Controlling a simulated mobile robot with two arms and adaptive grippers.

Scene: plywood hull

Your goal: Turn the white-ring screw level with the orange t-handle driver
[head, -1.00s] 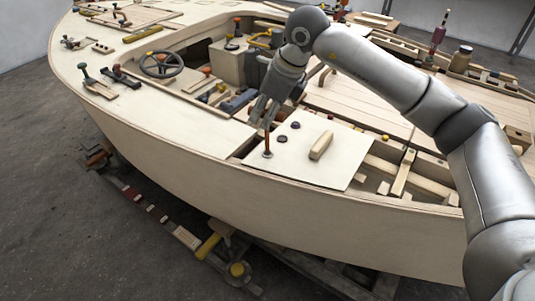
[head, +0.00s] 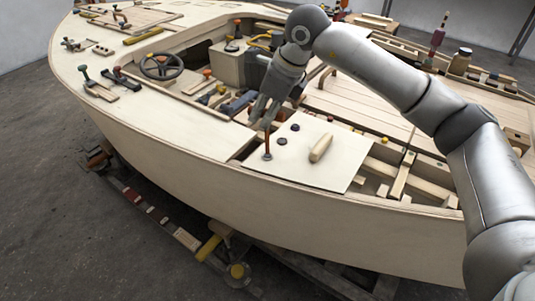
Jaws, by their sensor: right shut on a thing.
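My right gripper (head: 263,117) is above the pale square panel (head: 318,171) on the near side of the boat. It is shut on the orange t-handle driver (head: 267,143). The driver's reddish shaft stands roughly upright below the fingers; its handle is mostly hidden by them. The driver's tip meets the panel near its left edge, at a small round spot. The white-ring screw's ring and slot are too small to make out there. My left gripper is not in view.
Two dark round fittings (head: 282,141) and a wooden grip block (head: 321,148) sit on the panel right of the driver. Open frame bays with wooden ribs (head: 403,174) lie to the right. A steering wheel (head: 161,65) and loose tools are on the deck to the left.

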